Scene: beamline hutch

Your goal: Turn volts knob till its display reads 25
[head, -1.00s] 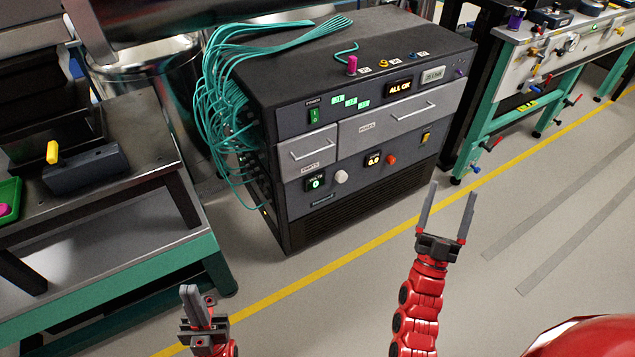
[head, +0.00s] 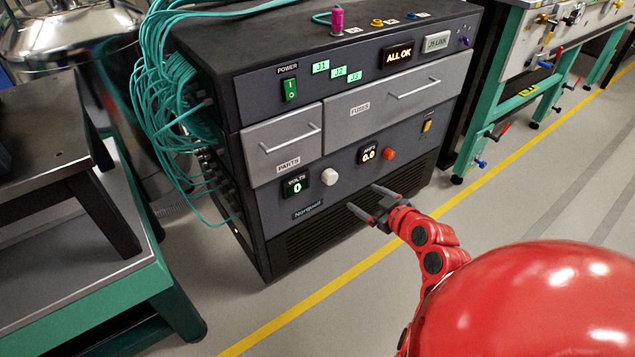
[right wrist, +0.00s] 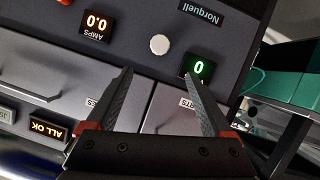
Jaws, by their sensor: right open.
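The volts knob (head: 329,177) is a round white knob on the dark front panel of the cabinet. The volts display (head: 295,186), left of it, reads 0 in green. My right gripper (head: 363,197) is open and empty, in front of the panel and to the lower right of the knob in the head view. In the right wrist view the knob (right wrist: 159,44) shows beyond the gap between the open fingertips (right wrist: 158,73), apart from them. The volts display (right wrist: 198,67) appears upside down near the right finger. My left gripper is out of view.
The amps display (head: 368,154) reads 0.0, with a red knob (head: 389,154) beside it. Closed drawers marked Parts (head: 281,150) and Fuses (head: 425,98) sit above. Teal cables (head: 165,80) hang at the cabinet's left side. A bench (head: 90,270) stands at the left.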

